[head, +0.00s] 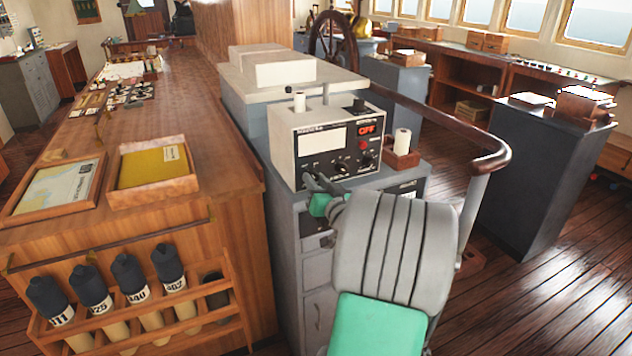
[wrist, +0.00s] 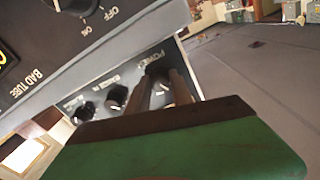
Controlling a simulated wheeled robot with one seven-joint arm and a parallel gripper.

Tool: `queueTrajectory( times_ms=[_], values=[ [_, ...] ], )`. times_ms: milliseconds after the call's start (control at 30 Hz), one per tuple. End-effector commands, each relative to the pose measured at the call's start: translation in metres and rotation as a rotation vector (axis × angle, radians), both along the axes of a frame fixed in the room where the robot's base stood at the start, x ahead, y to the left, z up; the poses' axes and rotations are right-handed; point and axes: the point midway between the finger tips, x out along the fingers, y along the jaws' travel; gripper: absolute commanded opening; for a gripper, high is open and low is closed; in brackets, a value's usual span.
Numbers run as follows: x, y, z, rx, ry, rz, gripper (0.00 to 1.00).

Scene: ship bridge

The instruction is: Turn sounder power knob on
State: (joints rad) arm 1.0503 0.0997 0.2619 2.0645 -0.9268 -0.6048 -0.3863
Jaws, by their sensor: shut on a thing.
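My gripper (wrist: 161,84) is shut on this knob, one finger on each side. The fingers hide part of it, and I cannot tell where its pointer stands. In the head view my gripper (head: 313,183) is at the lower front left of a white instrument box (head: 300,140). My gripper and arm hide the knob there. The box has a red lit OFF display (head: 367,130).
In the wrist view, several other black knobs (wrist: 116,96) line the same panel, close to my fingers. An ON/OFF knob (wrist: 76,5) is on the box above. A wooden chart table (head: 230,170) stands left. A curved rail (head: 480,160) is right.

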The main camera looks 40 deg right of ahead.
Motion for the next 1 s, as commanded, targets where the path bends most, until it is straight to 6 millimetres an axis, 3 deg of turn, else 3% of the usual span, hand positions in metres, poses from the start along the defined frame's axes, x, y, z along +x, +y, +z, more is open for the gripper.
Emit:
queueTrajectory(
  times_ms=[467, 1000],
  values=[
    [-0.0003, -0.0002, 0.0011, 0.134, -0.039, -0.001, 0.0],
    [-0.0003, 0.0, 0.0031, 0.6, -0.176, -0.002, 0.0]
  ],
)
